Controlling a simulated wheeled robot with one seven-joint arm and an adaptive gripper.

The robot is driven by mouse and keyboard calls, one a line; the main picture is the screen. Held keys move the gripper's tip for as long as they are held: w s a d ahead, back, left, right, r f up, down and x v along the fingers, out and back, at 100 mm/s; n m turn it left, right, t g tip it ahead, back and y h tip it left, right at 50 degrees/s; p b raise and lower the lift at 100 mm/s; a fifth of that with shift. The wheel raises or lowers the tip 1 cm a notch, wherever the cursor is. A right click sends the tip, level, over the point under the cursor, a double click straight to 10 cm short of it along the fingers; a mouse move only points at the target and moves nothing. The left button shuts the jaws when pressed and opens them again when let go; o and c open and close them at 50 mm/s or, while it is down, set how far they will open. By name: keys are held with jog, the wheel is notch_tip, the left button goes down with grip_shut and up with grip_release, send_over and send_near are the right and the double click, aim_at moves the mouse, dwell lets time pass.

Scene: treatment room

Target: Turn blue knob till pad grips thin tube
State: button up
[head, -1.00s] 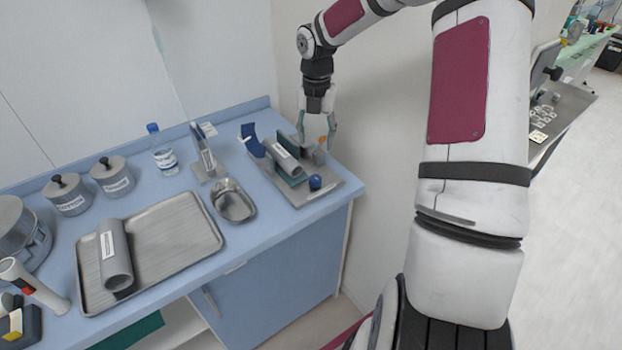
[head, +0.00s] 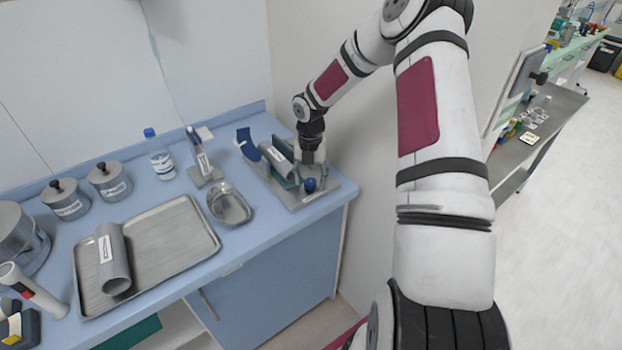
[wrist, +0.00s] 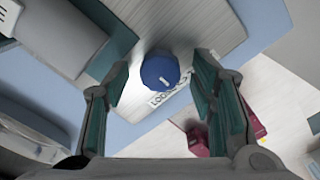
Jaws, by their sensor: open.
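The blue knob (head: 310,185) sits at the front right of a metal fixture plate (head: 312,197) on the counter. My gripper (wrist: 160,85) is open, with a green-padded finger on each side of the knob and a gap to both. In the head view my gripper (head: 309,172) is just over the knob. A grey cylinder (head: 277,157) with a label lies beside green plates on the fixture. I cannot make out the pad or the thin tube.
A metal kidney dish (head: 230,203) stands left of the fixture. A metal tray (head: 178,262) holds a grey labelled tube (head: 115,266). A bottle (head: 160,160) and lidded canisters (head: 110,180) stand behind.

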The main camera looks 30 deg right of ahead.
jog(key=shift+f, duration=0.2)
jog(key=shift+c, duration=0.5)
jog(key=c, duration=1)
jog(key=shift+c, duration=0.2)
jog(key=shift+m, duration=0.3)
